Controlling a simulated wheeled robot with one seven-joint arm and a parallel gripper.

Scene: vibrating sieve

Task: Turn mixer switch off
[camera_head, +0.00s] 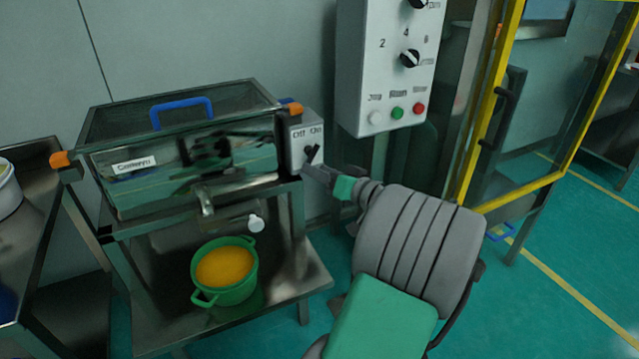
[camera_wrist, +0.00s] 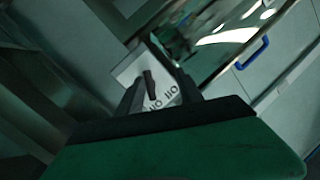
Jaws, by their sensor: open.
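The mixer switch is a black knob (camera_head: 311,155) on a small white box (camera_head: 296,152) labelled "Off" and "On" at the right end of the steel mixer (camera_head: 185,170). In the head view the knob leans toward the "On" side. My gripper (camera_head: 310,171) reaches in from the lower right, its fingertips at the knob. In the wrist view the gripper (camera_wrist: 158,92) is open, with one dark finger on each side of the knob (camera_wrist: 149,84). I cannot tell whether a finger touches it. My gripper partly covers the box's lower part.
A white control panel (camera_head: 352,75) with dials and buttons hangs above and right of the switch. A green pot (camera_head: 238,292) with orange contents stands on the lower shelf (camera_head: 290,288). A yellow-framed enclosure (camera_head: 480,150) stands at right. Green floor is clear at lower right.

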